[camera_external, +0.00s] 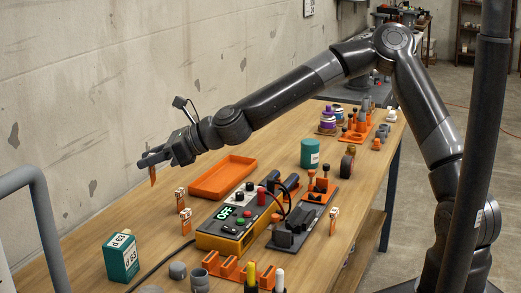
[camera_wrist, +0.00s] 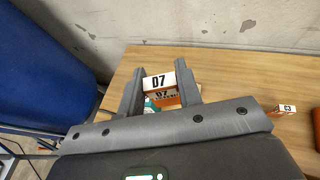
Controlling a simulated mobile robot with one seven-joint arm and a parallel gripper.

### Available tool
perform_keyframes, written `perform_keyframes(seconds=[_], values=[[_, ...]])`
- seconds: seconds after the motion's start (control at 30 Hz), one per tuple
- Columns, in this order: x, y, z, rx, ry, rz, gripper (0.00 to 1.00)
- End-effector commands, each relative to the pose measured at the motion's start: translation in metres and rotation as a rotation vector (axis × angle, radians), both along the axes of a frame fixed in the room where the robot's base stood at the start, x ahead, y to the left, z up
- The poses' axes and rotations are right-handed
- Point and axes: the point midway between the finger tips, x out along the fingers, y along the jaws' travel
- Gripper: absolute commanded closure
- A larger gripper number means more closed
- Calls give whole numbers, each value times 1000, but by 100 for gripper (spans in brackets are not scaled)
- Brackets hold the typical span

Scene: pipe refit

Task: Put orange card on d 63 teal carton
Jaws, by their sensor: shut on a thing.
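My gripper (camera_external: 146,159) is at the left in the external view, raised above the back left of the table. It is shut on a small orange card (camera_external: 153,175), which hangs below the fingers. In the wrist view the card shows between the fingers, with a white face (camera_wrist: 159,82) marked 07. The d 63 teal carton (camera_external: 121,259) stands upright at the table's front left, with white labels on top and side. The card is above and apart from it. A sliver of teal (camera_wrist: 151,105) shows behind the card in the wrist view; most of it is hidden.
An orange tray (camera_external: 222,178) lies right of my gripper. Small orange-and-white cards (camera_external: 186,221) stand between tray and carton; one marked C3 (camera_wrist: 285,110) shows in the wrist view. A yellow device (camera_external: 225,240) reading OFF, a black cable and grey pipe fittings (camera_external: 178,270) lie right of the carton.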

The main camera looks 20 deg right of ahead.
Motion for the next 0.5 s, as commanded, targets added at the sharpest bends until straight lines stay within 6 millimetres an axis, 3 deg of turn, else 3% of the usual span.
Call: perform_keyframes(seconds=[0.13,0.5], values=[[-10,17,-4,3,0,23,89],[-38,77,-45,2,0,21,89]])
